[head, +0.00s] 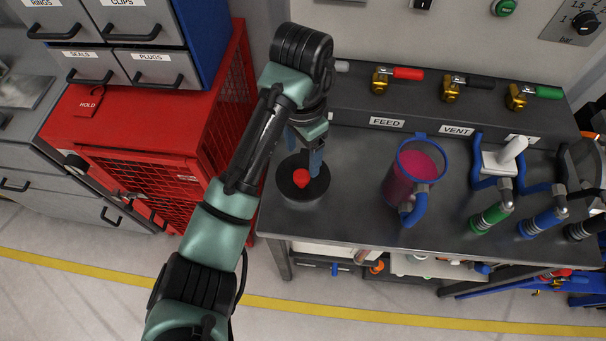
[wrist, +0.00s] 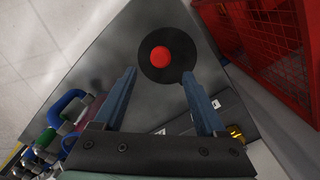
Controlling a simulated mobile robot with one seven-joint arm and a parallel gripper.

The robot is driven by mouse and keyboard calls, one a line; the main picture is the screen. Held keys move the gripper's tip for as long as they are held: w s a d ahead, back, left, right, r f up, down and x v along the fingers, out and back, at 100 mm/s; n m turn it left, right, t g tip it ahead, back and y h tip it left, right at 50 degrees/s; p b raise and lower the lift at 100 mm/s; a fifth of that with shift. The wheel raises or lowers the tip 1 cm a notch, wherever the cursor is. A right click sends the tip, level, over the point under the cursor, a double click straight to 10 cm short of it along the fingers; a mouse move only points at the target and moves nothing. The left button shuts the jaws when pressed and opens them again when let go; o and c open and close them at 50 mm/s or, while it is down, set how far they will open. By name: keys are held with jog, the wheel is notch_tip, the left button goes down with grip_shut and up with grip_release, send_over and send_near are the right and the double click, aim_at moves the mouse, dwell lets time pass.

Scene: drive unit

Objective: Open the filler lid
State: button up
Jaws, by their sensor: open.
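The filler lid looks to be the round black disc (head: 291,187) with a red knob (head: 301,178) in its middle, lying flat on the left end of the grey bench top. In the wrist view the disc (wrist: 183,55) and its red knob (wrist: 160,57) lie just beyond my fingertips, with the knob between their lines. My gripper (head: 315,166) points down over the disc, its blue fingers apart and empty. The fingers also show in the wrist view (wrist: 159,73). I cannot tell the exact height of the fingertips above the knob.
A clear jug of magenta liquid with a blue rim (head: 419,145) stands to the right on the bench. Valves with red (head: 408,73), black and green handles line the back ledge. A red mesh cabinet (head: 150,135) stands to the left. Bench between disc and jug is clear.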

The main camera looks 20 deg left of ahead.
aim_at(302, 174)
notch_tip(302, 174, down, 10)
jog(key=shift+r+b, duration=0.25)
jog(key=shift+b, duration=0.9)
grip_shut()
dwell(0.6)
